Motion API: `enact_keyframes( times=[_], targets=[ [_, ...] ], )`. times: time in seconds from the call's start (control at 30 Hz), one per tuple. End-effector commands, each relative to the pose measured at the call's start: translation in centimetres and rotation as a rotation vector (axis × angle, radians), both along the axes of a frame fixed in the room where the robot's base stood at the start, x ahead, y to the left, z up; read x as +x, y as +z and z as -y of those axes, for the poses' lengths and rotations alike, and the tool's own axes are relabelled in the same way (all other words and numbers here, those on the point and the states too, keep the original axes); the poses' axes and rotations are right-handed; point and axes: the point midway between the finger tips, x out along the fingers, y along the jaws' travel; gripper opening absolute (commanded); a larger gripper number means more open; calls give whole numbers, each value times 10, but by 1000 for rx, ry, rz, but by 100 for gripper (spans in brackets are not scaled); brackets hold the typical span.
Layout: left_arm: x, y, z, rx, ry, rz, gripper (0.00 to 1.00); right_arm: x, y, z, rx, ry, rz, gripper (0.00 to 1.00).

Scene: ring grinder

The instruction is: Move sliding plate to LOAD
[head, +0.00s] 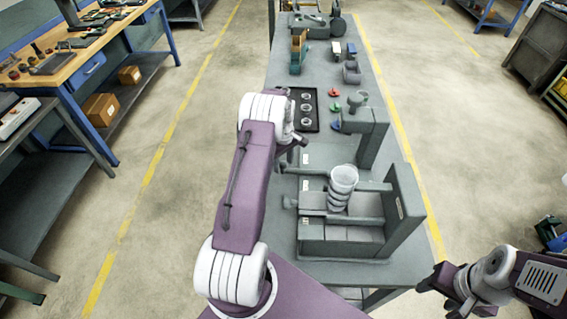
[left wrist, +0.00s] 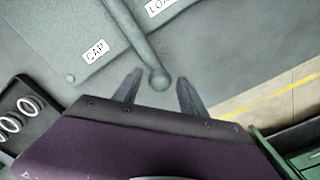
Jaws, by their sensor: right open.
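A grey handle rod (head: 303,171) with a ball end sticks out from the grinder's left side. It lies between the CAP label (head: 305,158) and the LOAD label (head: 305,184). In the left wrist view its ball knob (left wrist: 160,80) appears between the spread fingertips of my left gripper (left wrist: 157,84); whether they touch it I cannot tell. Which grey part is the sliding plate is hard to tell. My right gripper (head: 440,282) is open and empty at lower right, off the table.
A stack of pale rings (head: 341,188) stands on the grey grinder base (head: 345,249). A black tray (head: 316,129) with rings lies behind, beside an upright grey bracket (head: 370,148). Small red and green parts (head: 335,107) lie nearby.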

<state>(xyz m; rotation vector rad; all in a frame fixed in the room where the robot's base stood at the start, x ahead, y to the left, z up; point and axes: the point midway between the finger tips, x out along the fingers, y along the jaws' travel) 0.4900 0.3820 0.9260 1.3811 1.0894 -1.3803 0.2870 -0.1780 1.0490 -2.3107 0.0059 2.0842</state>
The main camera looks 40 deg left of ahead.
Motion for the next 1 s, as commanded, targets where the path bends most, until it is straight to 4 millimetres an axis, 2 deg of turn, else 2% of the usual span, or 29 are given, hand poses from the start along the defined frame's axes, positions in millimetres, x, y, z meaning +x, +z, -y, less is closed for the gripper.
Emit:
enact_keyframes(
  times=[0.33,0.7,0.83,1.0],
  targets=[
    [0,3,0,0,0,1,53,0,-2,0,0,0,0,52],
    [1,76,0,1,0,3,53,0,-15,0,0,0,0,52],
    [0,89,0,1,0,2,53,0,-16,0,0,0,0,52],
    [0,91,0,0,0,0,53,0,-16,0,0,0,0,52]
  ],
)
